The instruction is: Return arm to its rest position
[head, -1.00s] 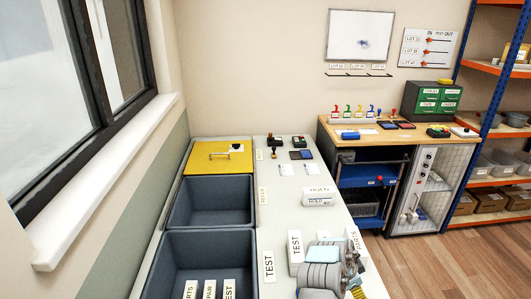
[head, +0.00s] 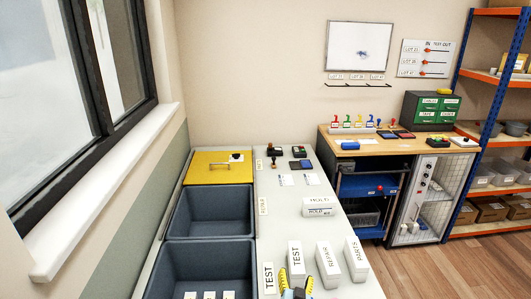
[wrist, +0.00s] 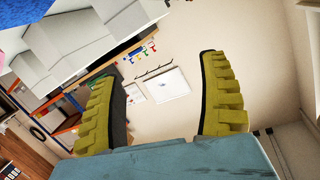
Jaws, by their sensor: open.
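My gripper (head: 298,284) shows at the bottom edge of the head view, low and near the front of the grey worktop (head: 279,217). The wrist camera looks out across the room, with the wall and whiteboard (wrist: 168,86) tilted behind the fingers. The rest of my arm is out of the head view.
White blocks labelled TEST (head: 296,260), REPAIR (head: 327,265) and PARTS (head: 356,258) stand close to my gripper. Dark bins (head: 212,239) and a yellow-lidded bin (head: 219,172) line the left side. A HOLD block (head: 319,206) lies farther back. The worktop between is mostly clear.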

